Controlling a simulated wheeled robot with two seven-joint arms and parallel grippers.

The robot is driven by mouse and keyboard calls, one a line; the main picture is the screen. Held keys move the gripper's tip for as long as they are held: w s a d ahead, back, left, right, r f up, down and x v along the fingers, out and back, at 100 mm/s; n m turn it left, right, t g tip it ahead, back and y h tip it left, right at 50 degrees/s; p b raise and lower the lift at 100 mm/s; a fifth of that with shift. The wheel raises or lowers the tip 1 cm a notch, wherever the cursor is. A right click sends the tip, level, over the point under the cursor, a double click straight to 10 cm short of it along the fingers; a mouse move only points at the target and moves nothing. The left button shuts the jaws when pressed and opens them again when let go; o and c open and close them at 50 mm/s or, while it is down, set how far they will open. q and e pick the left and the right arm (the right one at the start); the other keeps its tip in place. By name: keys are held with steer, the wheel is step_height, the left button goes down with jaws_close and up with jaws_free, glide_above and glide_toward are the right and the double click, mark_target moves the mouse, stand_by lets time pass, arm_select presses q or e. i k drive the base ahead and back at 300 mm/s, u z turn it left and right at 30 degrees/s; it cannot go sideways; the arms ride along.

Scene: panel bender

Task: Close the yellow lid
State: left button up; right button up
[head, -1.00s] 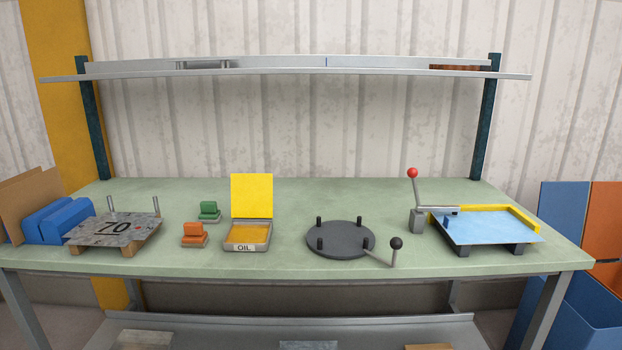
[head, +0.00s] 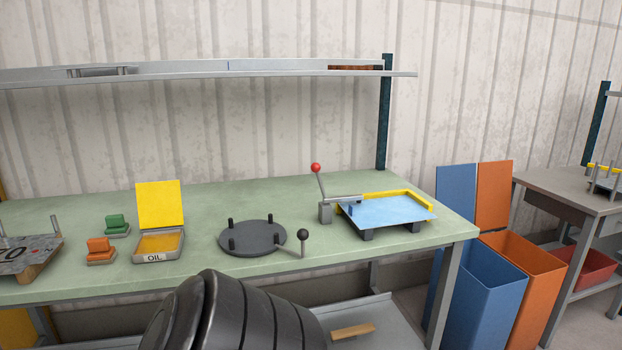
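The yellow lid (head: 160,205) stands upright, open, at the back edge of the small box marked OIL (head: 153,258). The box sits on the green workbench at the left of the head view, and a yellow-orange surface shows inside it. A dark ribbed part of my own arm (head: 235,318) comes up at the bottom of the view, in front of the bench and below the box. Neither of my grippers shows, so their states are hidden.
Orange (head: 100,250) and green (head: 117,225) blocks stand left of the box. A dark round plate (head: 252,238) with pegs and a black-knobbed crank is to its right. Farther right is a blue plate fixture (head: 388,211) with a red-knobbed lever. Blue (head: 482,285) and orange bins stand beyond the bench.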

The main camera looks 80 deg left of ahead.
mark_target(159, 203)
steer(key=z, duration=0.25)
steer(key=k, duration=1.9)
steer(key=u, duration=1)
